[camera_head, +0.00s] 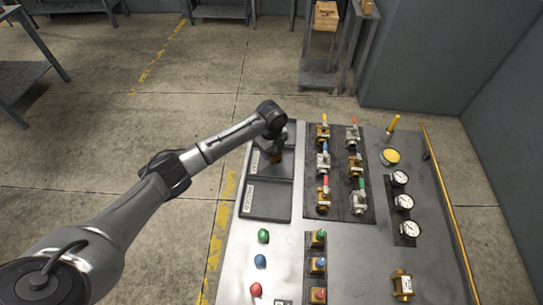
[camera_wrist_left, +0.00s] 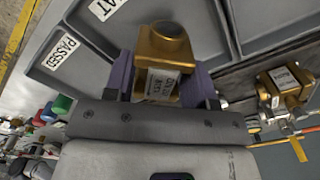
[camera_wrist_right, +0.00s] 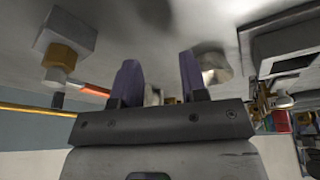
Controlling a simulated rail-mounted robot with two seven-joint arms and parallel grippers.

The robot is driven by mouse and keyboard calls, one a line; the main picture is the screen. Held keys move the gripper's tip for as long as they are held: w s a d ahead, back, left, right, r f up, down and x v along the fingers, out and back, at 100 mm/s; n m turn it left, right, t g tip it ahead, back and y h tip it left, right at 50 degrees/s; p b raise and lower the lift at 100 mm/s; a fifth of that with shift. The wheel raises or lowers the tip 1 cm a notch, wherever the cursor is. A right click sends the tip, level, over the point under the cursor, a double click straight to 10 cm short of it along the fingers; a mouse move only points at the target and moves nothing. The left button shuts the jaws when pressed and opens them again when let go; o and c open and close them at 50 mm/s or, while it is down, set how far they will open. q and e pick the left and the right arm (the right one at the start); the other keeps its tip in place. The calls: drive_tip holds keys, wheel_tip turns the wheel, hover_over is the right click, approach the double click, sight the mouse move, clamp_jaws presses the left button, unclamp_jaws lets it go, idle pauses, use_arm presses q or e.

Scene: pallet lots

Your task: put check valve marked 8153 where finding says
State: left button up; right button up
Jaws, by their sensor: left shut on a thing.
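My left gripper (camera_head: 276,157) is shut on a brass valve, held above the far tray (camera_head: 285,170). In the left wrist view the brass valve (camera_wrist_left: 165,48) sits between the purple fingers; its white label is too small to read surely. One dark tray there has a label reading PASSED (camera_wrist_left: 63,50); another label (camera_wrist_left: 105,8) ends in AT. The near tray (camera_head: 268,203) looks empty. Another brass piece with a white label (camera_head: 403,284) lies at the bench's near right. My right gripper (camera_wrist_right: 160,80) is open and empty, seen only in the right wrist view.
Several valves with coloured handles stand on a dark panel (camera_head: 340,208) right of the trays. Gauges (camera_head: 404,202), a yellow-topped round item (camera_head: 390,156) and a yellow rail (camera_head: 447,205) are further right. Coloured knobs (camera_head: 260,261) and small boxes (camera_head: 318,264) are in front.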

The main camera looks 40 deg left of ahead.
sight(272, 156)
use_arm(q)
wheel_tip(272, 156, down, 4)
drive_tip(key=shift+r, duration=0.1)
use_arm(e)
drive_tip(key=shift+f, duration=0.3)
drive_tip(key=shift+a, duration=0.1)
use_arm(q)
drive_tip(key=o, duration=1.2)
drive_tip(key=shift+c, duration=0.2)
drive_tip(key=shift+r, duration=0.2)
use_arm(e)
drive_tip(key=shift+r, duration=0.1)
use_arm(q)
wheel_tip(272, 156, up, 12)
drive_tip(key=shift+f+p, duration=0.15)
drive_tip(key=shift+p, duration=0.4)
use_arm(e)
drive_tip(key=shift+r, duration=0.75)
